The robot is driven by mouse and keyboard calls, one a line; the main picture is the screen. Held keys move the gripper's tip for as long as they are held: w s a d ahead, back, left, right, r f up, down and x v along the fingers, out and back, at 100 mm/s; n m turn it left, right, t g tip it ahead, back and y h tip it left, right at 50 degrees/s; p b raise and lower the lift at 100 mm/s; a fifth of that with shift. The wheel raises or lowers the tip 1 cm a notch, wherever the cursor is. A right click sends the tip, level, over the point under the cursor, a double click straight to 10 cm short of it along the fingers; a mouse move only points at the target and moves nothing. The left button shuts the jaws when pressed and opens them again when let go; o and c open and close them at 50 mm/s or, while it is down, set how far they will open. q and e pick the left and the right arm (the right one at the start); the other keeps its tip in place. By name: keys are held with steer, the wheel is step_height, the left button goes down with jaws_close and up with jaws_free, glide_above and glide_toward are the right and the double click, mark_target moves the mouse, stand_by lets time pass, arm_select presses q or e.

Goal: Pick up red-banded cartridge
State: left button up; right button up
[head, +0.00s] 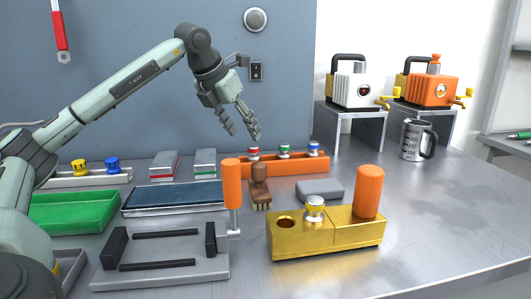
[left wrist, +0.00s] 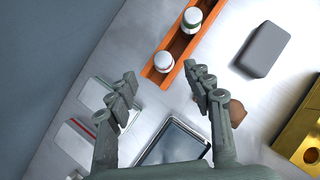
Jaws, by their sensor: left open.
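The red-banded cartridge (head: 253,152) stands upright at the left end of a long orange rack (head: 270,166), with a green-banded cartridge (head: 284,150) and a blue-banded cartridge (head: 313,149) to its right. My left gripper (head: 243,132) is open and empty, pointing down above the rack's left end, apart from the cartridge. In the left wrist view, the nearer white cap (left wrist: 163,61), seemingly the red-banded cartridge, lies just beyond the open fingertips (left wrist: 160,74); its band is not clear. My right gripper is not in view.
A brown-handled brush (head: 260,182), a grey block (head: 320,189) and a gold fixture (head: 325,235) stand in front of the rack. Flat cases with red and green stripes (head: 163,166) (head: 205,162) lie to its left.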

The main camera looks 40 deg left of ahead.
mark_target(253, 146)
arm_select(q)
steer(key=shift+x, duration=0.8)
steer(key=x, duration=0.5)
steer(key=shift+w+d+f, duration=0.15)
steer(key=shift+w+f, duration=0.05)
jaws_close()
